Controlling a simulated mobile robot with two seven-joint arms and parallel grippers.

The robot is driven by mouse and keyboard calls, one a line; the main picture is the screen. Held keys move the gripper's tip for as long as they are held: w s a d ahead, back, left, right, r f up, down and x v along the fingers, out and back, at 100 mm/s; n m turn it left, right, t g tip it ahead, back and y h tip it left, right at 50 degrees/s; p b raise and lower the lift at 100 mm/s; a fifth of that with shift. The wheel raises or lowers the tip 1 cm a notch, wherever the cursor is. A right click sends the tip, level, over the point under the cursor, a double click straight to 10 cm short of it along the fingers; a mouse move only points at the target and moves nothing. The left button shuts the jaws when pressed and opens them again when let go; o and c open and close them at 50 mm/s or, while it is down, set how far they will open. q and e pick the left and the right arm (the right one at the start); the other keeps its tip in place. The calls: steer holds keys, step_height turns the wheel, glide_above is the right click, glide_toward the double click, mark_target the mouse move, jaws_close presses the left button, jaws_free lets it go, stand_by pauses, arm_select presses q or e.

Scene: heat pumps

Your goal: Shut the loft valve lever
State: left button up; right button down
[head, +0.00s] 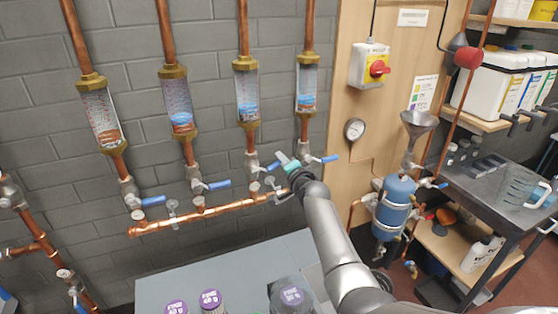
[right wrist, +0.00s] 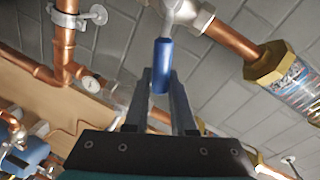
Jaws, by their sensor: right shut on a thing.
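Several flow meters hang on copper pipes, each with a blue-levered valve below. The levers at the far left (head: 153,200), second (head: 218,184) and far right (head: 330,158) stick out to the right. My right gripper (head: 283,162) is at the third valve from the left. In the right wrist view, its fingers (right wrist: 160,92) are closed around a blue lever (right wrist: 162,58) below a metal valve body (right wrist: 185,14). In the head view my gripper mostly hides this lever. No readable label shows which valve is the loft one. My left gripper is not in view.
A horizontal copper manifold (head: 190,216) runs just below the valves. A grey bench (head: 225,268) with purple-lidded tubs stands below. At right are a red-knobbed switch box (head: 369,65), a gauge (head: 355,128), a blue tank (head: 394,208) and a dark cart (head: 480,180).

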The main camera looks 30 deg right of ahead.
steer(key=shift+d+f+m+y+b, duration=0.2)
steer(key=shift+f+m+y+b, duration=0.15)
steer(key=shift+f+m+b, duration=0.4)
steer(key=shift+d+f+m+y+b, duration=0.15)
steer(key=shift+f+m+y+b, duration=0.3)
steer(key=shift+f+m, duration=0.5)
steer(key=shift+s, duration=0.1)
steer(key=c, duration=0.8)
jaws_free()
steer(key=shift+o, duration=0.2)
steer(key=shift+r, duration=0.1)
steer(key=s+r+p, duration=0.3)
steer(key=s, duration=1.2)
steer(key=shift+a, duration=0.45)
